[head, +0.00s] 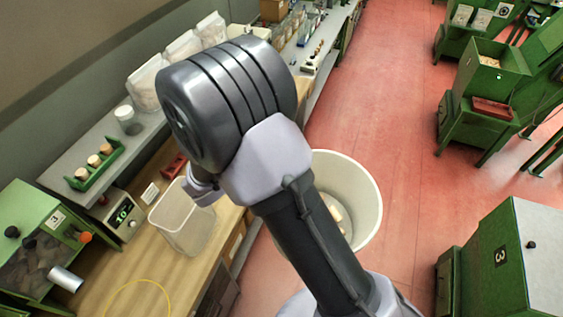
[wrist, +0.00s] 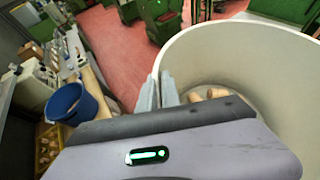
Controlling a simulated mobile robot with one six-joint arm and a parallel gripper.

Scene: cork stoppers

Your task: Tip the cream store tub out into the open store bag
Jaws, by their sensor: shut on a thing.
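The cream tub (head: 368,190) is large and round, and shows right of my arm in the head view, with a few pale corks (head: 337,212) low inside. In the wrist view its wall (wrist: 230,50) fills the right side, with corks (wrist: 215,93) inside. My gripper (wrist: 160,90) is shut on the tub's rim at its left side. In the head view my arm hides the gripper and part of the tub. A clear, open-topped bag (head: 180,225) stands on the wooden bench, left of the tub; it looks empty.
Filled clear bags (head: 181,50) stand on the shelf behind. A scale (head: 122,212), a green rack of corks (head: 93,168) and a green machine (head: 35,240) are near the open bag. A yellow ring (head: 140,283) lies on the bench. A blue bucket (wrist: 70,103) shows in the wrist view.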

